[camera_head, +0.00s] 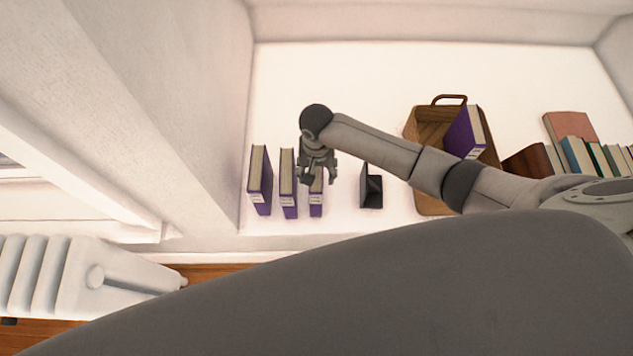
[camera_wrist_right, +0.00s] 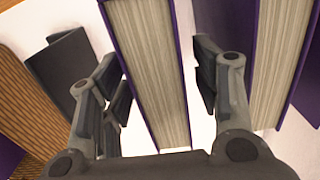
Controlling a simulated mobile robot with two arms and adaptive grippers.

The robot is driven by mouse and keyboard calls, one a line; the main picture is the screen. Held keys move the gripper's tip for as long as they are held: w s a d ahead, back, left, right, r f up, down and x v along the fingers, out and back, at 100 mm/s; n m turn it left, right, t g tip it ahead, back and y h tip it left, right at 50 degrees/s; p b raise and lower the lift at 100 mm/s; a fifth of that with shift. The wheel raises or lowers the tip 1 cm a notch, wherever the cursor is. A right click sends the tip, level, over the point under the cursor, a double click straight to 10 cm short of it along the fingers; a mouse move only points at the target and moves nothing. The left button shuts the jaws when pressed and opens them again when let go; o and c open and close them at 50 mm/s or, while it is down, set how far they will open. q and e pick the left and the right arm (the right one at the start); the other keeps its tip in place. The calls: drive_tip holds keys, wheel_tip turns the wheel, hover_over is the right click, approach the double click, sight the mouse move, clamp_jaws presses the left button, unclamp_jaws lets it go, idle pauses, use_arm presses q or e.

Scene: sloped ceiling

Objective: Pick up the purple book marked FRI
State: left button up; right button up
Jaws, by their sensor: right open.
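Three purple books stand upright in a row on the white surface in the head view: the left one (camera_head: 260,182), the middle one (camera_head: 288,188) and the right one (camera_head: 316,204). A fourth purple book (camera_head: 464,135) leans in a wooden tray. The spine labels are too small to read, so I cannot tell which is marked FRI. My right gripper (camera_head: 319,176) is over the right book of the row and hides its upper part. In the right wrist view the open fingers (camera_wrist_right: 160,85) stand on either side of this book (camera_wrist_right: 150,70), with gaps. My left gripper is not in view.
A black bookend (camera_head: 371,186) stands right of the row. The wooden tray (camera_head: 424,122) with a handle is further right, beside several other books (camera_head: 582,155). A neighbouring purple book (camera_wrist_right: 280,65) is close to one finger in the wrist view. A wall rises at the left.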

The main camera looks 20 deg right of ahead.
drive_tip(key=shift+w+f, duration=0.1)
drive_tip(key=shift+f, duration=1.25)
drive_tip(key=shift+r, duration=0.1)
clamp_jaws()
